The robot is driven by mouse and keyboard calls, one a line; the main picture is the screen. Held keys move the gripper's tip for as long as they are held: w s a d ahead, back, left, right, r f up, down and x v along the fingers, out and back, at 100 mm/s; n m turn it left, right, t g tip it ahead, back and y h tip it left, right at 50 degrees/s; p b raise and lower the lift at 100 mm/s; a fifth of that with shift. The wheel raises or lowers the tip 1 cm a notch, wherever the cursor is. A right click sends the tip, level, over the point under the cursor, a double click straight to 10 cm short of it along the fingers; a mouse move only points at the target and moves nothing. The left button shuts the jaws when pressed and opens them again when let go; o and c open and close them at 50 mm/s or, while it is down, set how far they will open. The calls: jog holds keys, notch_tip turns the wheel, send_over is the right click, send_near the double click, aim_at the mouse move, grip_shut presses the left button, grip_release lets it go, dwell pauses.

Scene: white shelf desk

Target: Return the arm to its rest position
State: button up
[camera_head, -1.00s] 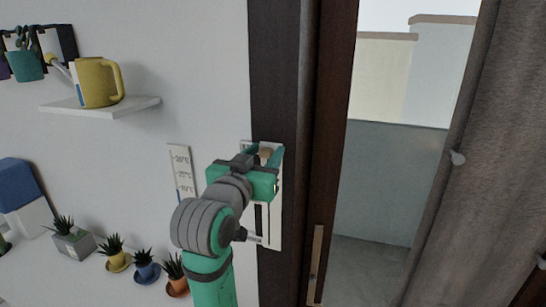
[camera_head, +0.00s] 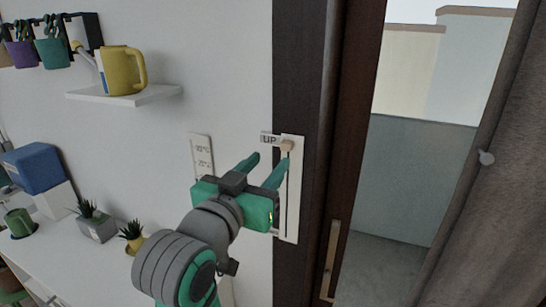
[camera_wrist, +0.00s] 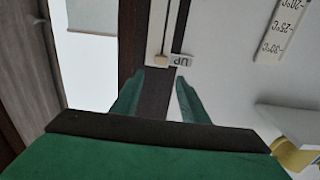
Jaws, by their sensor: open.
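My gripper (camera_head: 263,170) is green and grey, open and empty, with its two fingers pointing at the wall panel beside the door frame. The white slider panel (camera_head: 290,215) has a dark vertical slot, a tan knob (camera_head: 286,146) near its top and a label reading "UP" (camera_head: 269,139). The fingers look apart from the knob. In the wrist view, the picture is upside down; the knob (camera_wrist: 160,59) and "UP" label (camera_wrist: 181,60) appear just beyond and between the two open fingertips (camera_wrist: 158,96). My arm hides part of the wall and desk.
A yellow watering can (camera_head: 122,72) stands on a small wall shelf (camera_head: 150,95). A thermometer strip (camera_head: 201,157) hangs left of the panel. Potted plants (camera_head: 90,215) and a blue box (camera_head: 33,167) are on the white desk at left. A dark door frame (camera_head: 299,90) and grey curtain (camera_head: 490,210) are at right.

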jog(key=s+d+f+n+y, duration=0.1)
jog(key=s+f+n+y, duration=0.15)
jog(key=f, duration=1.55)
jog(key=s+f+n+y, duration=0.2)
jog(key=s+f+n, duration=0.15)
jog(key=f, duration=1.35)
jog(key=s+d+f+g+y, duration=0.1)
jog(key=s+d+f+y, duration=0.1)
jog(key=s+f, duration=1.05)
jog(key=s+d+m+h, duration=0.1)
jog(key=s+d+m, duration=0.1)
jog(key=s, duration=1.8)
jog(key=shift+d+f+m+g, duration=0.15)
jog(key=shift+f+m+g, duration=0.15)
jog(key=shift+g, duration=0.1)
